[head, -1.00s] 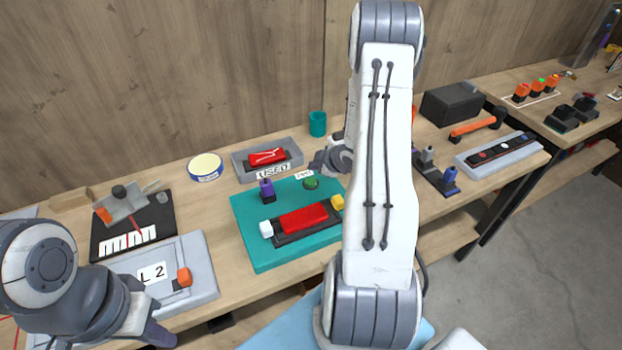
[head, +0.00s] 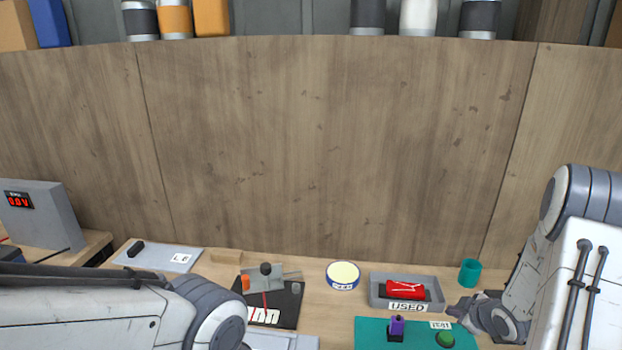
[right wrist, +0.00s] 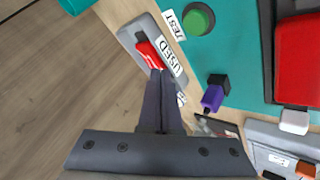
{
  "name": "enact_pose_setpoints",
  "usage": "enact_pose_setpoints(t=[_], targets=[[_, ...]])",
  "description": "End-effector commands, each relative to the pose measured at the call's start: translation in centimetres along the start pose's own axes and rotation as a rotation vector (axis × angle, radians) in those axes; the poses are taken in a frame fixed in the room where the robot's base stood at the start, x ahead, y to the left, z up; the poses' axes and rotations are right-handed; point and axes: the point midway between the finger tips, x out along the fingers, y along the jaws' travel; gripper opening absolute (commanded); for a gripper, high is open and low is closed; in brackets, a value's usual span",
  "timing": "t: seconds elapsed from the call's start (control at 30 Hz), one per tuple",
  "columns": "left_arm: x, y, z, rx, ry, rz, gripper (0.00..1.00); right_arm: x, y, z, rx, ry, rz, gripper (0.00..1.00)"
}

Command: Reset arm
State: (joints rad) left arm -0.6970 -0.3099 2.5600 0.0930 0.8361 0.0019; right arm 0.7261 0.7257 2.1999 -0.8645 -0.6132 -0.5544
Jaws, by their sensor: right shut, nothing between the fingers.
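My right gripper (head: 462,308) is shut and empty at the right of the head view, above the teal mat (head: 372,333). In the right wrist view its two dark fingers (right wrist: 160,78) are together, their tips overlapping the view of the grey USED tray (right wrist: 126,35). The tray (head: 376,297) holds a red part (head: 404,290). A green button (head: 445,339) and a purple-topped switch (head: 396,327) are on the mat. My left arm comes in at the lower left; its gripper is out of view.
A black board with a lever (head: 265,270) lies left of the tin. A meter box (head: 38,215) stands at far left.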

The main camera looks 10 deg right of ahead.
Motion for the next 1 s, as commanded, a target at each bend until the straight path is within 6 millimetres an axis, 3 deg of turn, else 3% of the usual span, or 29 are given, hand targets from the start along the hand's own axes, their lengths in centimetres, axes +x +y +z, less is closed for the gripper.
enact_pose_setpoints(t=[0.13,0.27,0.4,0.5,0.6,0.73,0.9,1.0], targets=[[0.9,-0.1,0.1,0.000,0.000,0.000,0.00,-0.6,-2.2,-6.4,-0.009,-0.068,-0.047,0.00],[1.7,-0.1,0.1,0.000,0.000,0.000,0.00,-3.1,-6.5,-12.5,0.025,-0.150,-0.104,0.00],[2.6,-0.2,0.1,0.001,0.000,0.000,0.00,-7.6,-13.0,-17.3,0.072,-0.227,-0.183,0.00],[3.1,-0.2,0.2,0.001,0.000,0.000,0.00,-11.8,-18.5,-19.4,0.108,-0.279,-0.259,0.00],[3.7,-0.3,0.2,0.001,0.000,0.000,0.00,-16.5,-23.9,-20.0,0.136,-0.335,-0.347,0.00],[4.2,-0.3,0.2,0.001,0.000,0.000,0.00,-22.3,-29.6,-19.0,0.150,-0.414,-0.463,0.00],[4.5,-0.3,0.2,0.001,0.000,0.000,0.00,-27.1,-33.4,-17.1,0.142,-0.490,-0.559,0.00],[4.6,-0.3,0.2,0.001,0.000,0.000,0.00,-28.2,-34.2,-16.6,0.140,-0.513,-0.580,0.00]])
